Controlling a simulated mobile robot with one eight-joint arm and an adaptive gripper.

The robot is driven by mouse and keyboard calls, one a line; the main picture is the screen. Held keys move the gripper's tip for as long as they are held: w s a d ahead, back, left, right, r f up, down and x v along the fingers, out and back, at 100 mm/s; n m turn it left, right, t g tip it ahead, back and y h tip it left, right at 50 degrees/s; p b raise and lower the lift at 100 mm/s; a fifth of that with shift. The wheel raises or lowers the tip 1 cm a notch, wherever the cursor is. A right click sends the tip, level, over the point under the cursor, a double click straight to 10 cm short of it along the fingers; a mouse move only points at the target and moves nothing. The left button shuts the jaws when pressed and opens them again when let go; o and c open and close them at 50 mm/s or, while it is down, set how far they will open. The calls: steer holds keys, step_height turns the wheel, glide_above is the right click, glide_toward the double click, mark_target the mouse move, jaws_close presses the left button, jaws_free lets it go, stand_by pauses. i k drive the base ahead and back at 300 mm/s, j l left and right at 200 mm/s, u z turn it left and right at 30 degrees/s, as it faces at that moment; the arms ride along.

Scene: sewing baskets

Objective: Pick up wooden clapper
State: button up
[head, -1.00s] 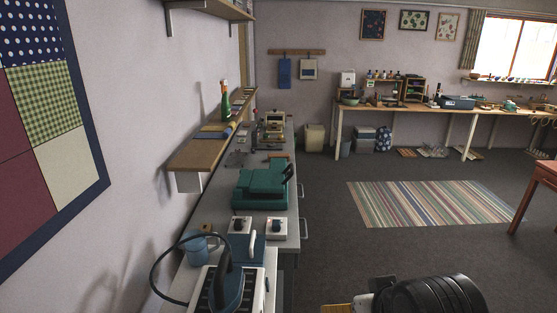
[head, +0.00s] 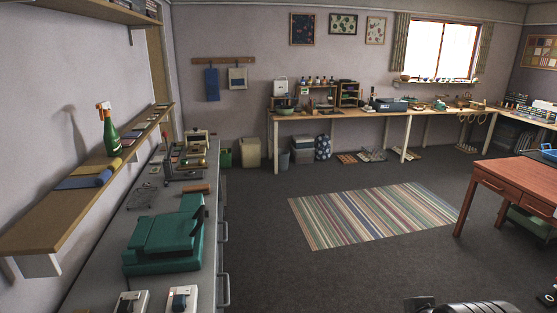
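A small brown wooden block (head: 194,188) lies on the grey counter (head: 142,205) along the left wall, just behind a green case-like machine. It may be the wooden clapper, but it is too small to be sure. My gripper's fingers are not in view. Only dark parts of my own arm show at the bottom edge, well right of the counter, and nothing held can be seen.
The green machine (head: 165,245) and two small white devices (head: 180,300) stand on the near counter. A wall shelf (head: 90,200) with a spray bottle (head: 108,130) overhangs it. A striped rug (head: 375,212) lies on open floor. A red-brown table (head: 510,185) stands right.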

mark_target(204, 189)
steer(key=i+l, duration=0.1)
steer(key=i, duration=0.45)
steer(key=i+l+u, duration=0.15)
steer(key=i, duration=0.45)
steer(key=i+l, duration=0.1)
steer(key=i, duration=0.45)
steer(key=i+l+u, duration=0.15)
steer(key=i, duration=0.4)
steer(key=i+j+u, duration=0.2)
steer(key=i+u, duration=0.7)
steer(key=i, duration=0.25)
steer(key=i+l+u, duration=0.2)
steer(key=i+u, duration=0.25)
steer(key=i, duration=0.15)
